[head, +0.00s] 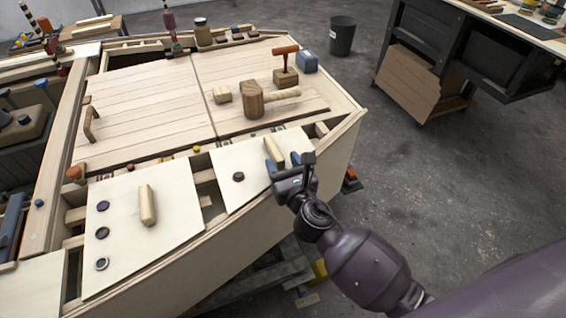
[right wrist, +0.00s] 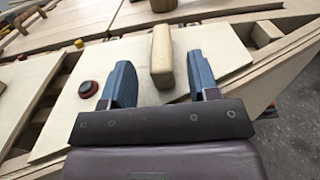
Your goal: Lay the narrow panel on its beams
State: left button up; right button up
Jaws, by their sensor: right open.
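The narrow panel (head: 232,158) is a pale plywood piece over the front right of the hull frame, with a light wooden handle (head: 273,150) and a dark round knob (head: 238,177). I cannot tell whether it sits fully on its beams. My right gripper (head: 283,163) is at its right part. In the right wrist view the open blue fingers (right wrist: 160,80) stand left and right of the handle (right wrist: 162,55), with gaps on both sides. The panel (right wrist: 213,70) shows beneath, and the knob there has a red rim. My left gripper is not in view.
A wider panel (head: 130,218) with a handle lies to the left, with an open gap between the two. Open floor lies to the right.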

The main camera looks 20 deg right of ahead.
jog(key=s, duration=1)
jog(key=shift+s+d, duration=0.2)
jog(key=shift+s, duration=0.15)
